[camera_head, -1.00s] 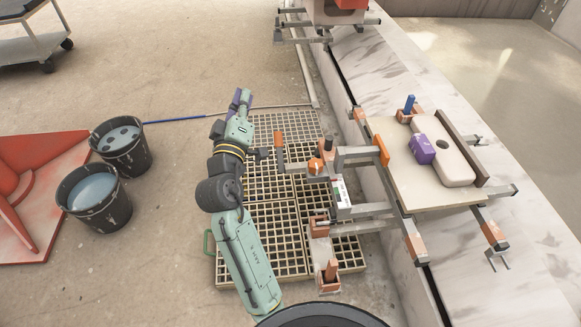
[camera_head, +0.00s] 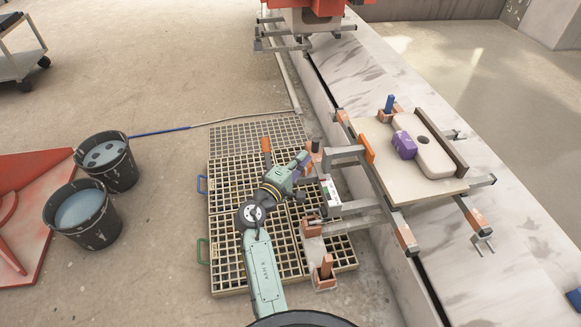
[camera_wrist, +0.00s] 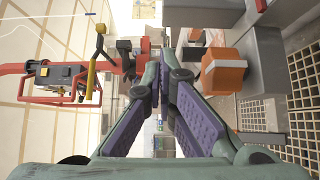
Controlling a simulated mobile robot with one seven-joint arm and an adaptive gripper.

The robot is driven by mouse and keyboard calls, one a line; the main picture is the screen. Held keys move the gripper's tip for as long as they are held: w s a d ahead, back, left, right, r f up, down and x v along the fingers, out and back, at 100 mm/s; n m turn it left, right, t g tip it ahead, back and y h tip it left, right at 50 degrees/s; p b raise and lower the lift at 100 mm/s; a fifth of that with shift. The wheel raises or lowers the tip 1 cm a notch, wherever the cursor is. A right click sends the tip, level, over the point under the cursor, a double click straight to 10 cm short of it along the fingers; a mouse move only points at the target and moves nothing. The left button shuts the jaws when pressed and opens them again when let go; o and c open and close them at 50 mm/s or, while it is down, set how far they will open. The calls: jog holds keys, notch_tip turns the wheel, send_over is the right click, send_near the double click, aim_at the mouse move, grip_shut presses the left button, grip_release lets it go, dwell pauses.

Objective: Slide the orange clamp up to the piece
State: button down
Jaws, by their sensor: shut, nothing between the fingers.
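A bright orange clamp block (camera_wrist: 224,72) shows in the wrist view, just right of my fingers and apart from them as far as I can tell. In the head view it is mostly hidden behind my gripper (camera_head: 304,159), at the left end of the grey bars. My gripper's purple fingers also show in the wrist view (camera_wrist: 168,58), tips together and empty. The piece, a cream rounded slab with a hole (camera_head: 433,160), lies on a pale board (camera_head: 380,140) to the right. A purple block (camera_head: 404,145) sits against the piece's left side.
A brown rail (camera_head: 443,140) stands along the board's right edge. A blue-handled clamp (camera_head: 389,104) stands at its far side. An orange pad (camera_head: 366,149) is at its left edge. Slatted grating (camera_head: 230,230) lies under my arm. Two buckets (camera_head: 107,160) (camera_head: 82,215) stand left.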

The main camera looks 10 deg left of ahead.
aim_at(349, 152)
jog(key=shift+w+d+p, duration=0.25)
jog(key=shift+d, duration=0.65)
jog(key=shift+w+d+p, duration=0.2)
jog(key=shift+d, duration=0.7)
jog(key=w+d, duration=0.1)
jog(key=d, duration=0.2)
jog(key=w+d, duration=0.1)
jog(key=d, duration=0.3)
jog(key=w+d, duration=0.1)
jog(key=d, duration=0.2)
jog(key=shift+w+d, duration=0.2)
jog(key=shift+a, duration=0.1)
